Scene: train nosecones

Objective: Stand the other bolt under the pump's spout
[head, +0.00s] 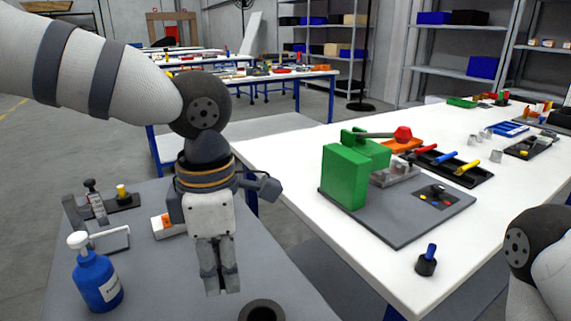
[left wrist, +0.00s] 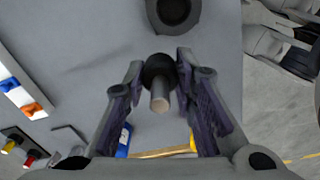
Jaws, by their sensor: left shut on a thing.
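My left gripper (head: 215,283) points down over the grey table, its fingers close together. In the left wrist view its fingertips (left wrist: 160,66) are shut on a bolt with a round black head and a pale tan shank (left wrist: 159,98), shank toward the camera. The head view does not show this bolt clearly. The pump is a blue bottle (head: 97,284) with a white top (head: 78,242), standing upright to the left of the gripper, apart from it. A second bolt (head: 427,260), with a black head and blue shank, stands on the white table. My right gripper is out of view.
A dark ring-shaped thing (head: 262,311) lies at the grey table's front; it also shows in the left wrist view (left wrist: 173,10). A small stand (head: 98,206) and white piece (head: 112,239) sit behind the bottle. A green fixture (head: 345,176) is on the white table.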

